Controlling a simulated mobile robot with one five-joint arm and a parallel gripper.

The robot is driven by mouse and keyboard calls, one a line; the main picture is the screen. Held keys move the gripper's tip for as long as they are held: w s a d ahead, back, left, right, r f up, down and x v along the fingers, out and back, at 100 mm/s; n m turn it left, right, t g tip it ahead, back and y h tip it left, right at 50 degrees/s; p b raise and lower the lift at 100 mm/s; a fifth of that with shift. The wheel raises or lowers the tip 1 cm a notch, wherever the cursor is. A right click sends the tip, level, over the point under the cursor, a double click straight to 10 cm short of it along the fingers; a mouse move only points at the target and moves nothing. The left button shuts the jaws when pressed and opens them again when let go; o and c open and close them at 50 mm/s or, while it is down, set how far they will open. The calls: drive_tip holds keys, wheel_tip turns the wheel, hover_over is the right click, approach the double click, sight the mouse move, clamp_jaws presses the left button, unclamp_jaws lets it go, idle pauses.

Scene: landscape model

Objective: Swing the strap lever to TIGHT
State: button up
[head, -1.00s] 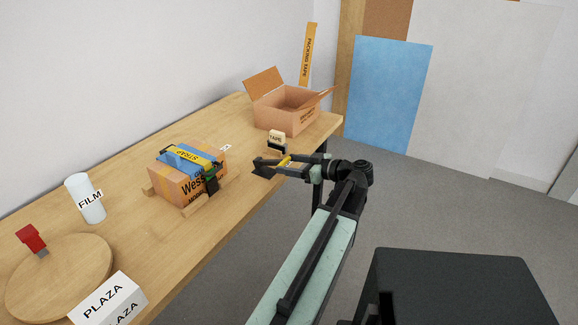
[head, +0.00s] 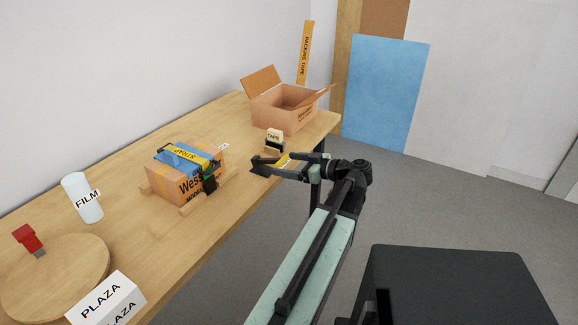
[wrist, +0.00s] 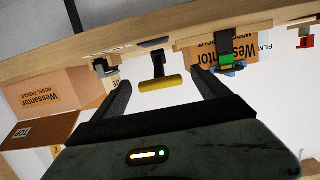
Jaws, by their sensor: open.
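The strap lever's yellow grip (wrist: 160,83) hangs on a dark stem below the table edge in the wrist view. A bit of yellow (head: 284,160) also shows between my fingers in the head view. My gripper (wrist: 158,80) is open, with one finger on each side of the grip in the picture; contact cannot be told. The strapped cardboard box (head: 178,186) stands on the table left of my gripper, with a blue and yellow strap cover and a green and black buckle (head: 209,182). I cannot read any TIGHT mark.
An open carton (head: 288,112) and a tape dispenser (head: 274,142) stand beyond my gripper. A white film roll (head: 82,198), a round wooden disc (head: 60,275) and a PLAZA sign (head: 105,298) are at the near left.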

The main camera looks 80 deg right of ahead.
drive_tip(key=p+v, duration=0.1)
drive_tip(key=v, duration=0.6)
drive_tip(key=shift+s+a, duration=0.15)
drive_tip(key=shift+s, duration=0.2)
drive_tip(key=shift+s, duration=0.1)
